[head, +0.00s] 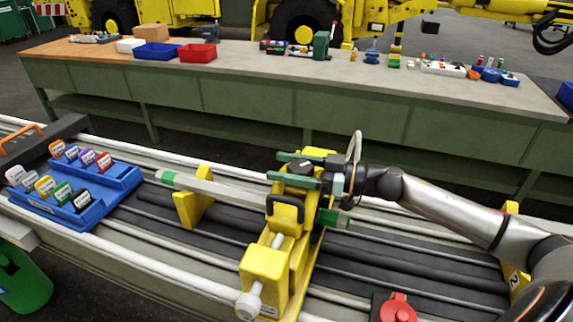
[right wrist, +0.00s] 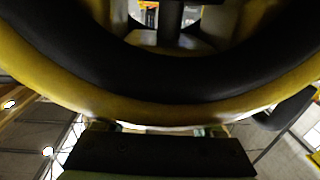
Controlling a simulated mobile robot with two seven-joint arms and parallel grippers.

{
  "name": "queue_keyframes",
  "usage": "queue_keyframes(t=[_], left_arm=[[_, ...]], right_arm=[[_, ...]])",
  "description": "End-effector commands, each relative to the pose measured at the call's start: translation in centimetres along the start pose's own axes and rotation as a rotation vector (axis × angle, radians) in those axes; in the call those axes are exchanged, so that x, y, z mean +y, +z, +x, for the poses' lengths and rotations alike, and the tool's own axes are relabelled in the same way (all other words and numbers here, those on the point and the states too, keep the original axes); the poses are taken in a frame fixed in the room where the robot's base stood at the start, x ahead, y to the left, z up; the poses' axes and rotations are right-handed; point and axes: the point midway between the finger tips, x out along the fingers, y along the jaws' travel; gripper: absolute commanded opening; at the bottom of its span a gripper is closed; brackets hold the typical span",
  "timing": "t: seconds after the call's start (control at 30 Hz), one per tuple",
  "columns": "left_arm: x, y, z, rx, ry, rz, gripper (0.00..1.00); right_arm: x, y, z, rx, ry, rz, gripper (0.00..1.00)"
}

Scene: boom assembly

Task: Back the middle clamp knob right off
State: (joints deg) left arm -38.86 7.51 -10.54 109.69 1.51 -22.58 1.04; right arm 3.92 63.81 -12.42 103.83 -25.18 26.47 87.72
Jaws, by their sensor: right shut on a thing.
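My right gripper (head: 288,167) reaches in from the right over the yellow middle clamp (head: 264,265). Its two green fingers lie on either side of a dark knob (head: 301,167) on top of the clamp, and it is shut on it. The right wrist view is filled by a large curved yellow and black rim (right wrist: 160,112) very close to the camera, with a dark bar (right wrist: 150,155) below it. A pale bar with green ends (head: 222,192) runs through the clamp. A grey screw with a round end (head: 249,303) sticks out of the clamp's front. My left gripper is not in view.
A blue rack (head: 125,180) with several coloured, labelled blocks stands at the left. A yellow support (head: 193,208) holds the bar. A red round button (head: 397,308) is at the front right. A long workbench (head: 250,85) with bins stands behind.

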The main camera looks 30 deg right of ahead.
Motion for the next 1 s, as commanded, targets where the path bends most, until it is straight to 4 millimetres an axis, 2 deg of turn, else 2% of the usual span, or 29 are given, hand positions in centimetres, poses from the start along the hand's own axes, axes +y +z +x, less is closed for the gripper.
queue_keyframes(t=[0.6,1.0], left_arm=[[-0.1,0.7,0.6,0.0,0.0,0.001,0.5],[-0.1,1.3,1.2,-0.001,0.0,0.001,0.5]], right_arm=[[-1.4,0.0,-0.3,0.001,-0.537,-0.003,0.13],[-1.9,0.1,-0.7,-0.001,-0.71,-0.001,0.13]])
